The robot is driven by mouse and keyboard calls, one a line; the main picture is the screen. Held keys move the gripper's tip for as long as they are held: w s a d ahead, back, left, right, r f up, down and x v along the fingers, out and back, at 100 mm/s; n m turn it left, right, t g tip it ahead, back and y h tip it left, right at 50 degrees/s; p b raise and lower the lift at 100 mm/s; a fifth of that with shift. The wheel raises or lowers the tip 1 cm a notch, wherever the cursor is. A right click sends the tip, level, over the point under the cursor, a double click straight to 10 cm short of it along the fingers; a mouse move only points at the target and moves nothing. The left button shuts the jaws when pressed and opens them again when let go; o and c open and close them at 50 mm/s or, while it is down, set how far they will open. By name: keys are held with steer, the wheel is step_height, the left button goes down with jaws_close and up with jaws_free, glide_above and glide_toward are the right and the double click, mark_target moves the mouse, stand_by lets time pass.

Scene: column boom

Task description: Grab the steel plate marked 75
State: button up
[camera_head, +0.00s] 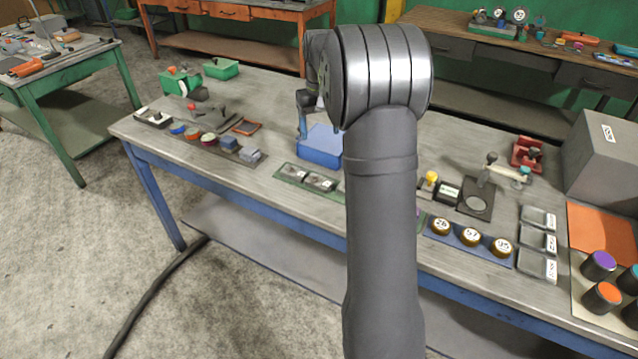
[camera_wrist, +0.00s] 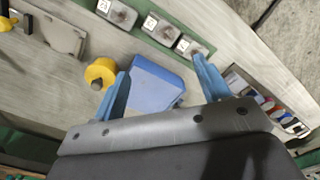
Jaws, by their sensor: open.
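Several small steel plates with white labels lie on a green strip; in the head view one plate (camera_head: 291,171) and another (camera_head: 319,181) show left of my arm. In the wrist view three plates show in a row along the strip's far side, a left one (camera_wrist: 118,15), a middle one (camera_wrist: 162,30) and a right one (camera_wrist: 190,47). Their label numbers are too small to read, so I cannot tell which is 75. My gripper (camera_wrist: 163,75) is open and empty, its blue fingers either side of a blue block in the wrist view. My arm hides part of the strip in the head view.
The blue block (camera_head: 321,145) sits behind the strip. A yellow round piece (camera_wrist: 100,73) is by the left finger in the wrist view. Brass weights on a blue strip (camera_head: 456,239) and grey labelled trays (camera_head: 537,243) lie to the right. A grey box (camera_head: 603,160) stands at the right edge.

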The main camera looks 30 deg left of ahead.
steer(key=n, duration=0.8)
glide_above(319, 181)
step_height(319, 181, down, 12)
steer(key=shift+s+a+f, duration=0.1)
steer(key=shift+a+f, duration=0.05)
steer(key=shift+f, duration=2.75)
steer(key=c, duration=1.3)
steer(key=shift+w+r, duration=0.1)
steer(key=shift+w, duration=0.1)
steer(key=shift+c, duration=0.8)
